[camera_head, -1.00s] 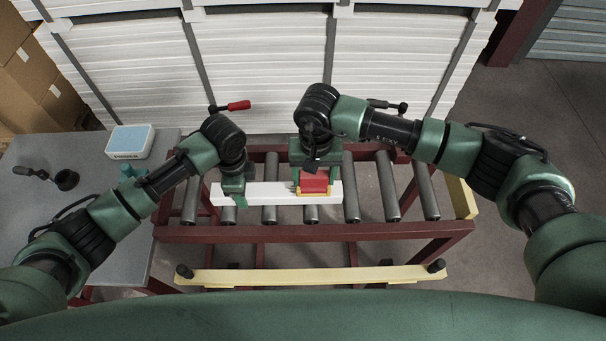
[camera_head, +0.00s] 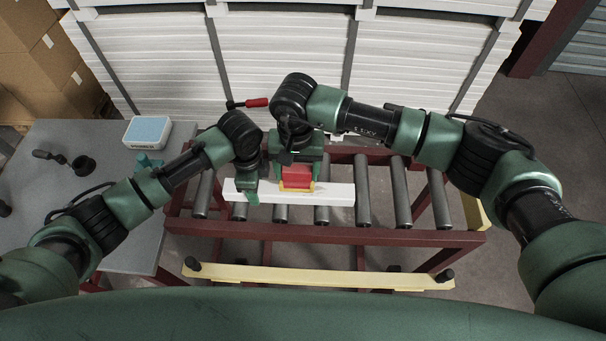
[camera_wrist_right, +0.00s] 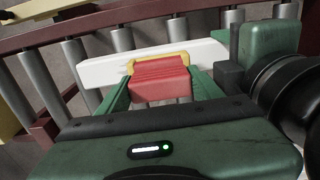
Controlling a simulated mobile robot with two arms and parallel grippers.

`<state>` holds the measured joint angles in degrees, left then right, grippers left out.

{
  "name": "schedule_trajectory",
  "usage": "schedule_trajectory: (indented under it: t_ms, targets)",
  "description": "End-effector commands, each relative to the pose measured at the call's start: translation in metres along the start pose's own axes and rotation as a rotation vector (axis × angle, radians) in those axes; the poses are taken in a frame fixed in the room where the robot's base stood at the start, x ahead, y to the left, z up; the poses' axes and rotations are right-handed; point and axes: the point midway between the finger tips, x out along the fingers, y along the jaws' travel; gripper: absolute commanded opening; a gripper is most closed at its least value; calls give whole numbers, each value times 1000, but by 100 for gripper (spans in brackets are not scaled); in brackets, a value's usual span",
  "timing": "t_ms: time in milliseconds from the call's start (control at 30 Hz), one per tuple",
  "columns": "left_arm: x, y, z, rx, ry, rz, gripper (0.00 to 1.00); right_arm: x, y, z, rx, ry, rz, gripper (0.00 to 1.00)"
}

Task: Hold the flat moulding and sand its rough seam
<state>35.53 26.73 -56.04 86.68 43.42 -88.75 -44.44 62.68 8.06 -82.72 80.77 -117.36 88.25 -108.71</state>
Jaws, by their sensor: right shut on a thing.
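The flat moulding (camera_head: 335,194) is a long white bar lying across the rollers; it also shows in the right wrist view (camera_wrist_right: 105,72). My left gripper (camera_head: 250,193) is at its left part, with one green finger down against the front side; the far finger is hidden. My right gripper (camera_head: 297,176) is shut on a red sanding block (camera_head: 298,176) with a yellow base. The block sits on the moulding, just right of my left gripper. In the right wrist view the red block (camera_wrist_right: 160,82) is between the two green fingers. The rough seam cannot be made out.
The roller stand (camera_head: 400,237) has a dark red frame with a yellow bar (camera_head: 320,278) in front. A grey table (camera_head: 120,225) on the left holds a blue-topped white box (camera_head: 147,131) and small dark items. Stacked white boards (camera_head: 280,60) fill the back.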

Motion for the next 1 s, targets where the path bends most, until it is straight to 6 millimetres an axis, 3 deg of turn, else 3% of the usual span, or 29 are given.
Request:
schedule_trajectory:
  t_ms: [600, 1000]
  targets:
    - [3, 2, 2, 1, -5, 6, 5, -53, 1, 0, 1, -1, 3, 33]
    - [3, 2, 2, 1, -6, 5, 5, -58, 1, 1, 1, -3, 3, 33]
